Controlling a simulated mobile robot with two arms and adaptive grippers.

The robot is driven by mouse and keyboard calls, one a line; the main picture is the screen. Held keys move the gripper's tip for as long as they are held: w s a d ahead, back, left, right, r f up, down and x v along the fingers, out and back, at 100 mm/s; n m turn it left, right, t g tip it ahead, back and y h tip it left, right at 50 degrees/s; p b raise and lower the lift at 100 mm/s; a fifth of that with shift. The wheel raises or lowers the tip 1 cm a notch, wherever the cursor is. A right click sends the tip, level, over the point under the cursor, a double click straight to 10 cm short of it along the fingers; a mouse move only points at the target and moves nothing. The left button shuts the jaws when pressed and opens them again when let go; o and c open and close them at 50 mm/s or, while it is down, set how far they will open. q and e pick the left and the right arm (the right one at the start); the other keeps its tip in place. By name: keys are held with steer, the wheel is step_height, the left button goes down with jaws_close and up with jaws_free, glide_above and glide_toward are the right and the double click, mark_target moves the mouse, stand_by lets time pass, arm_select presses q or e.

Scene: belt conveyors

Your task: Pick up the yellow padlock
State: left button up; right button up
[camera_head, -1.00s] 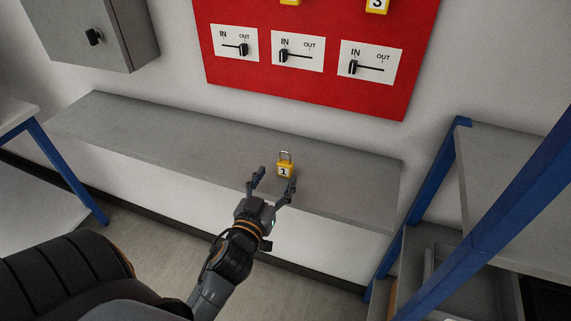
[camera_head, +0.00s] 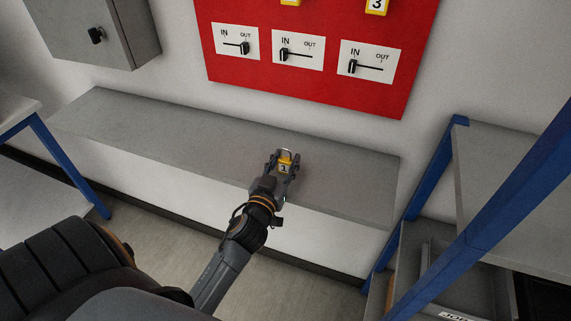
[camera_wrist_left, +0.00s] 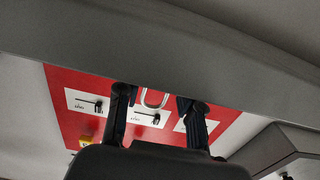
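The yellow padlock (camera_head: 285,167), marked 1 and with a metal shackle, stands upright on the grey shelf (camera_head: 170,133) below the red board. My left gripper (camera_head: 284,161) reaches over the shelf from the front, with one finger on each side of the padlock. The fingers are close to its sides, but I cannot tell whether they press on it. In the left wrist view the shackle (camera_wrist_left: 154,99) shows between the two fingers (camera_wrist_left: 158,105); the padlock body is hidden there. My right gripper is not in view.
The red board (camera_head: 315,85) on the wall holds several IN/OUT switches and other yellow padlocks (camera_head: 377,6) at its top. A grey cabinet (camera_head: 100,35) hangs upper left. A blue-framed rack (camera_head: 440,180) stands right. The shelf left of the padlock is clear.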

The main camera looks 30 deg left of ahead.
mark_target(285, 161)
arm_select(q)
steer(key=c, duration=0.3)
steer(key=shift+r, duration=0.15)
steer(key=shift+r, duration=0.25)
step_height(285, 161, up, 3)
steer(key=shift+f, duration=0.1)
steer(key=s+d+r+p, duration=0.3)
steer(key=s+r, duration=0.6)
steer(key=s, duration=0.4)
steer(key=shift+s+d+r+p, duration=0.2)
steer(key=shift+s+p, duration=0.1)
steer(key=shift+p, duration=0.45)
